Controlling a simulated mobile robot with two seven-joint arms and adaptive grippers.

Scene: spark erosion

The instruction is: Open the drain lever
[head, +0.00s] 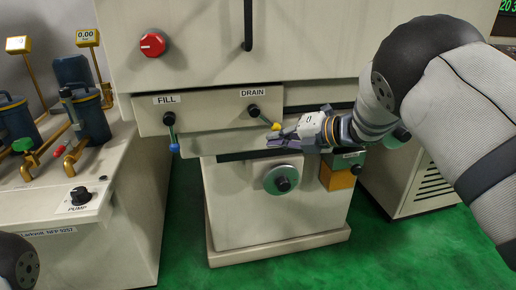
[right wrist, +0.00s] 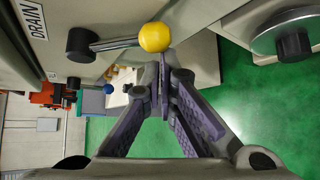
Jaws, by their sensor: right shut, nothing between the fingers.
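The drain lever has a black pivot (head: 254,110) under the DRAIN label and a short rod sloping down and right to a yellow ball knob (head: 276,126). In the right wrist view the yellow knob (right wrist: 156,37) is just beyond my fingertips, towards the picture's top. My right gripper (head: 279,142) is shut and empty, its purple fingers just below the knob; it also shows in the right wrist view (right wrist: 163,78). The fingers are not around the knob; I cannot tell whether they touch it. My left gripper is not in view.
The fill lever with a blue knob (head: 174,147) hangs down to the left. A round handwheel (head: 283,180) is below the gripper, and an orange box (head: 338,176) is to its right. A red knob (head: 152,44) is on the upper panel. Green floor (head: 385,250) is open in front.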

